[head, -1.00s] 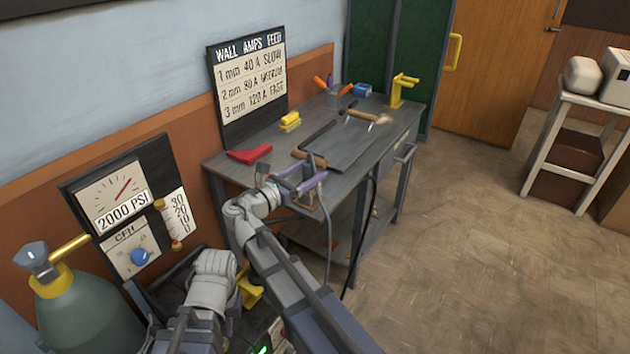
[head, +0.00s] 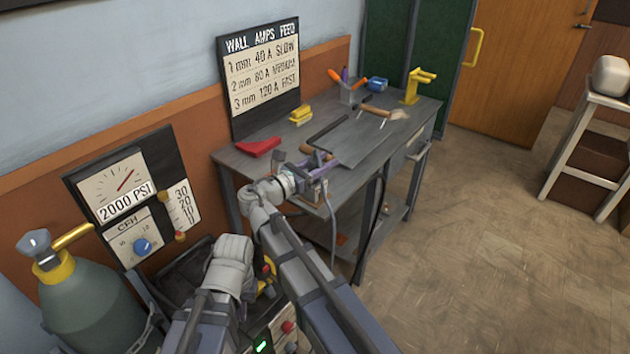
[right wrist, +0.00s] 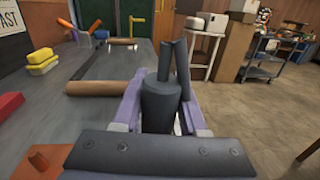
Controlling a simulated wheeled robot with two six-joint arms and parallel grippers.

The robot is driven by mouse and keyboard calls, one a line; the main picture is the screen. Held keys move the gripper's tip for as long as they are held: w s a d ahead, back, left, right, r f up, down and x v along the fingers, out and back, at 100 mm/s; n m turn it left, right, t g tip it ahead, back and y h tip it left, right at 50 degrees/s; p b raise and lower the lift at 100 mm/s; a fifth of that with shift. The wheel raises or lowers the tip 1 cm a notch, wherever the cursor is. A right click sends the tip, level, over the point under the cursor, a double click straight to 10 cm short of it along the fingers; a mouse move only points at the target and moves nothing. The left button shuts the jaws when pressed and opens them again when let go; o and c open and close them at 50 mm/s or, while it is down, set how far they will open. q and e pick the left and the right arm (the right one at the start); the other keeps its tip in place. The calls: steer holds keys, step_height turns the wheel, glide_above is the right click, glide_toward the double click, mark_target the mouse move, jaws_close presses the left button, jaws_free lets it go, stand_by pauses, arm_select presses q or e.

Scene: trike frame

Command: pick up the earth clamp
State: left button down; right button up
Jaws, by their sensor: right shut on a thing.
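My right gripper (head: 316,172) is over the near edge of the grey workbench (head: 352,142). In the right wrist view its purple fingers (right wrist: 160,122) are shut on a dark grey piece, a thick cylinder with two prongs standing up, which I take to be the earth clamp (right wrist: 162,104). Its lower part is hidden behind the gripper's dark palm plate. A grey cable hangs below the gripper in the head view. My left arm is at the lower left, by the gauge panel; its gripper (head: 247,262) is mostly hidden by my own wrist.
The bench holds a red piece (head: 258,147), yellow blocks (head: 301,114), a hammer (head: 378,111) and a yellow stand (head: 420,85). A wooden handle (right wrist: 96,88) lies left of the right gripper. A gas cylinder (head: 85,300) stands at left.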

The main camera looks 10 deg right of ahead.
jaws_close()
step_height(320, 180, up, 10)
steer(key=p, duration=1)
